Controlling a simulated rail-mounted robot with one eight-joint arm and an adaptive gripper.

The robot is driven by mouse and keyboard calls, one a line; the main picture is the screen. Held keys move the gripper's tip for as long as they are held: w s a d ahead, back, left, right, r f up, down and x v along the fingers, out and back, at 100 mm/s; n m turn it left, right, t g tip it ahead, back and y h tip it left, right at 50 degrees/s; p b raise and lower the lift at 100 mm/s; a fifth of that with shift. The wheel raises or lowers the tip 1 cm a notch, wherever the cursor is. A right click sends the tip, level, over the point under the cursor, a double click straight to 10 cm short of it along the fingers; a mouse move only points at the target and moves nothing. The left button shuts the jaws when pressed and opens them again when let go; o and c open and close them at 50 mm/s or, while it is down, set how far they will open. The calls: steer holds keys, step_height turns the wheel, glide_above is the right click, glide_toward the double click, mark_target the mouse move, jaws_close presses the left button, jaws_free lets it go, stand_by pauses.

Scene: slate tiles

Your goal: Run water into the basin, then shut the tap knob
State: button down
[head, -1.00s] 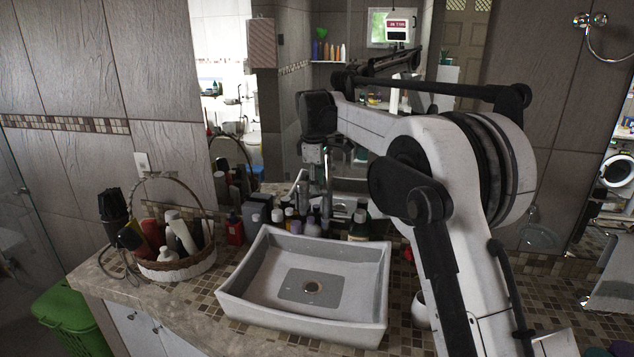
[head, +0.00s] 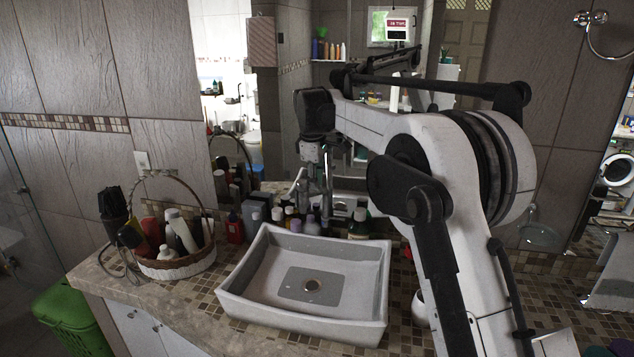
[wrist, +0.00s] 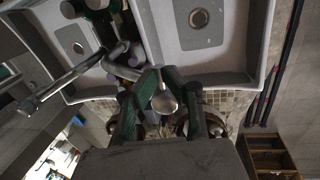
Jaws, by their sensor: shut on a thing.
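The pale rectangular basin (head: 375,290) stands on the tiled counter, with a grey panel and a round drain in its floor. No water stream is visible in it. My gripper (head: 316,200) points down behind the basin's back edge. In the wrist view my gripper (wrist: 160,80) has its two dark fingers closed in around the rounded metal tap knob (wrist: 165,103). The basin (wrist: 250,40) also shows there at upper right. The tap's spout is hard to make out in the head view, behind the gripper and bottles.
A wicker basket (head: 178,268) of toiletries stands left of the basin. Several bottles (head: 297,223) line the back of the counter, close to my gripper. A mirror behind reflects the room and basin. A green bin (head: 72,318) stands at lower left.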

steer(key=shift+s+a+f+m+g+h+b, duration=0.2)
steer(key=shift+s+a+m, duration=0.35)
steer(key=shift+m, duration=1.4)
steer(key=shift+s+a+r+m+g+h+b, duration=0.15)
steer(key=shift+s+a+m+g+h, duration=0.35)
steer(key=shift+m, duration=1.4)
steer(key=shift+s+a+f+m+g+h+b, duration=0.15)
steer(key=shift+s+a+m, duration=0.35)
steer(key=shift+m, duration=1.45)
steer(key=shift+a+r, duration=0.1)
steer(key=shift+a, duration=0.05)
steer(key=c, duration=1.8)
jaws_free()
steer(key=shift+w, duration=0.15)
steer(key=shift+r, duration=0.1)
steer(key=v, duration=1.1)
steer(key=shift+r, duration=0.4)
